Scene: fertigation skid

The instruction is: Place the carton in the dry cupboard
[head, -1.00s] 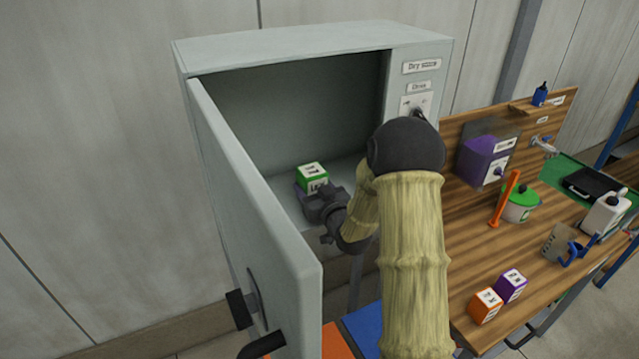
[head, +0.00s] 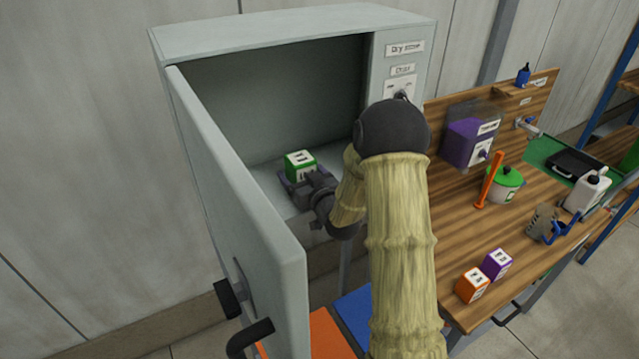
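The dry cupboard (head: 290,29) is a grey cabinet with its door (head: 240,220) swung open to the front left. A green and white carton (head: 300,163) is inside, low and near the cupboard's floor. My gripper (head: 303,190) reaches in through the opening and is at the carton's near side. Its fingers are small and dark and partly hidden by the carton and my wrist, so whether they grip it or are apart is unclear. Whether the carton rests on the floor is also unclear.
A wooden bench (head: 440,255) stands to the right with an orange carton (head: 472,286), a purple carton (head: 496,264), a green-lidded pot (head: 506,184) and a white jug (head: 587,192). Orange (head: 325,335) and blue (head: 356,312) surfaces lie below the cupboard. The cupboard floor around the carton looks clear.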

